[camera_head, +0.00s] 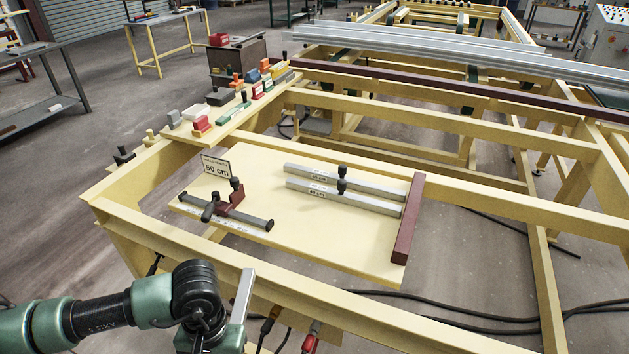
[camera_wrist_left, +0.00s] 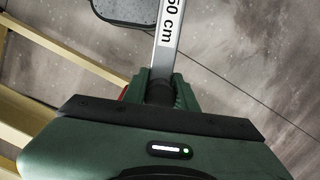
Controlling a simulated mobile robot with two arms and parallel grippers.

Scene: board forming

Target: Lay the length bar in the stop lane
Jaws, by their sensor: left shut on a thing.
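My left gripper (camera_wrist_left: 160,92) is shut on a grey length bar (camera_wrist_left: 168,40) labelled 50 cm in the left wrist view. In the head view the bar (camera_head: 243,295) sticks up beside my wrist at the bottom, in front of the frame's near rail; the fingers are hidden there. A cream board (camera_head: 330,235) carries a dark red stop (camera_head: 408,220) along its right end. Two grey bars (camera_head: 345,197) with black knobs lie side by side up to it; their labels are too small to read surely. Which strip is the stop lane I cannot tell. My right gripper is not in view.
A 50 cm sign (camera_head: 216,167) stands at the board's back left. A dark red clamp with a grey rod (camera_head: 225,208) lies over a scale at the left. Yellow rails (camera_head: 300,280) border the board. Coloured blocks (camera_head: 201,123) crowd a ledge behind. The board's front middle is bare.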

